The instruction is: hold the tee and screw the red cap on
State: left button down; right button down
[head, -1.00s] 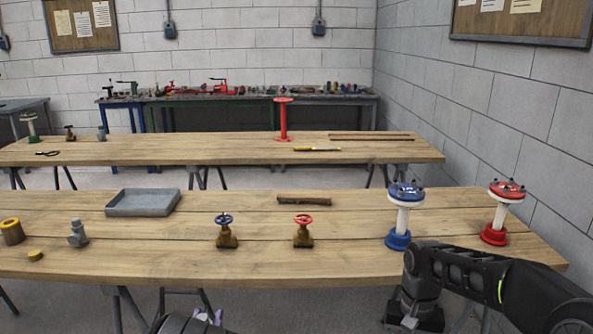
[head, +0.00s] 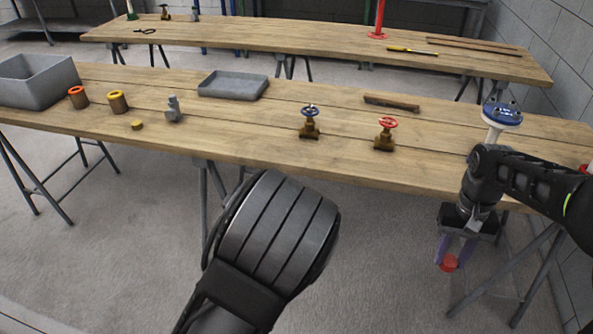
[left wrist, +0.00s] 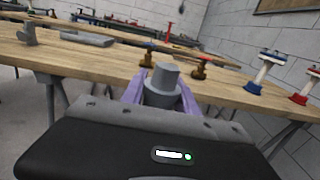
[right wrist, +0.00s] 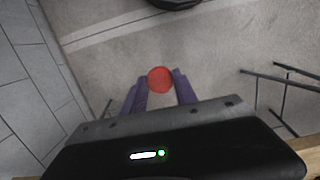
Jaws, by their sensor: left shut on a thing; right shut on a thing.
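The red cap (head: 449,263) is held between the purple fingers of my right gripper (head: 455,252), in front of and below the near table's edge. In the right wrist view the cap (right wrist: 160,79) shows as a red disc between the fingertips (right wrist: 160,85), over the floor. My left gripper (left wrist: 161,92) is shut on a grey fitting, the tee (left wrist: 161,85), whose round stepped end points up. Its lower part is hidden by the gripper body. In the head view my left arm hides the left gripper and tee. Cap and tee are apart.
The near wooden table (head: 250,122) carries a grey fitting (head: 173,108), a blue-wheel valve (head: 309,122), a red-wheel valve (head: 384,133), a shallow tray (head: 233,86), a grey bin (head: 38,82) and a blue-topped stand (head: 501,114). The floor in front is clear.

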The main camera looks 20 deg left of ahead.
pick_arm(q)
jog(key=s+d+r, duration=0.1)
jog(key=d+r, duration=0.1)
jog(key=d, duration=0.7)
jog(key=s+d+r, duration=0.1)
jog(key=d+r, duration=0.2)
jog(key=d, duration=0.7)
jog(key=shift+s, duration=0.2)
jog(key=shift+a, duration=0.1)
